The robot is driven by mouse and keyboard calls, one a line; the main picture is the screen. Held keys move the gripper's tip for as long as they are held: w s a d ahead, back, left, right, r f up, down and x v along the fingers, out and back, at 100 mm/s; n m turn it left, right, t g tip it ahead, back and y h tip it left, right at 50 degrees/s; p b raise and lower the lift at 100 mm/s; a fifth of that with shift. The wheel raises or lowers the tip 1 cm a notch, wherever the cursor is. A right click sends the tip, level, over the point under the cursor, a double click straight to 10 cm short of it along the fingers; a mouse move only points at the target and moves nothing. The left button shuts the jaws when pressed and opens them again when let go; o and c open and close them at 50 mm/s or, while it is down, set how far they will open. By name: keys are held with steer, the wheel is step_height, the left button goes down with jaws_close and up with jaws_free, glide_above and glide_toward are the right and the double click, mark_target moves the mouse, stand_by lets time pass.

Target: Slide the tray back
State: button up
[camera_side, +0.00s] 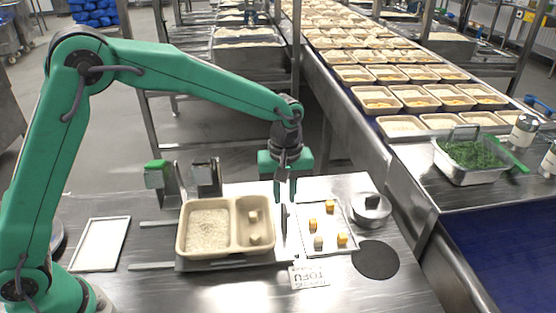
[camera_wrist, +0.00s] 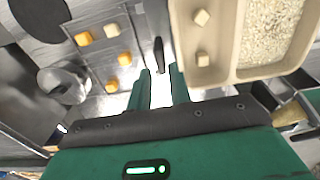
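The beige two-compartment tray (camera_side: 184,232) sits on a metal carriage (camera_side: 225,265) on the steel table. Its left compartment holds rice and its right one holds two pale cubes. In the wrist view the tray (camera_wrist: 238,45) is at the upper right. A dark upright handle (camera_side: 284,220) stands just right of the tray; it also shows in the wrist view (camera_wrist: 158,50). My gripper (camera_side: 285,200) points down over the handle. In the wrist view its two fingers (camera_wrist: 161,72) are apart, with the handle beyond and roughly between their tips. Contact cannot be told.
Right of the handle, a white board (camera_side: 330,238) holds several orange and pale cubes. A lidded steel pot (camera_side: 370,212), a black disc (camera_side: 376,260) and a TOFU card (camera_side: 309,277) lie nearby. Rails (camera_side: 152,266) extend left of the carriage toward an empty white tray (camera_side: 100,245).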

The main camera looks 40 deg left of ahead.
mark_target(284, 207)
steer(key=shift+f, duration=3.55)
jaws_close()
